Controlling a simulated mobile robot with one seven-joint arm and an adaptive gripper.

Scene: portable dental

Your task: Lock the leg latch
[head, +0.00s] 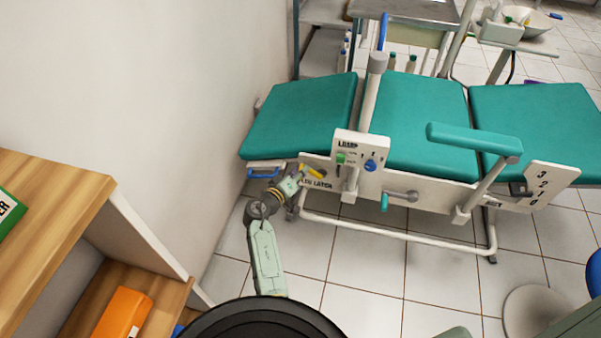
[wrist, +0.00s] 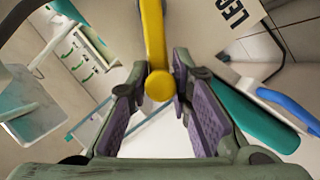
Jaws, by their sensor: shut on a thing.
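The dental chair has teal cushions and a white side rail. The yellow leg latch lever (head: 311,171) sits on this rail above the label "LEG LATCH" (head: 316,183), near the leg end. My gripper (head: 302,178) is at the lever, at the end of my arm reaching from below. In the wrist view the yellow lever (wrist: 155,45) comes down from the top and its round end lies between the purple-padded fingers of my gripper (wrist: 158,72). The fingers are shut on it near their tips. Part of the label (wrist: 232,14) shows beside it.
A blue handle (head: 264,174) is at the leg end, left of my gripper. A white control panel (head: 358,158) with green and blue knobs is to the right. A wooden shelf (head: 60,200) stands at the left. Tiled floor (head: 365,270) is free before the chair.

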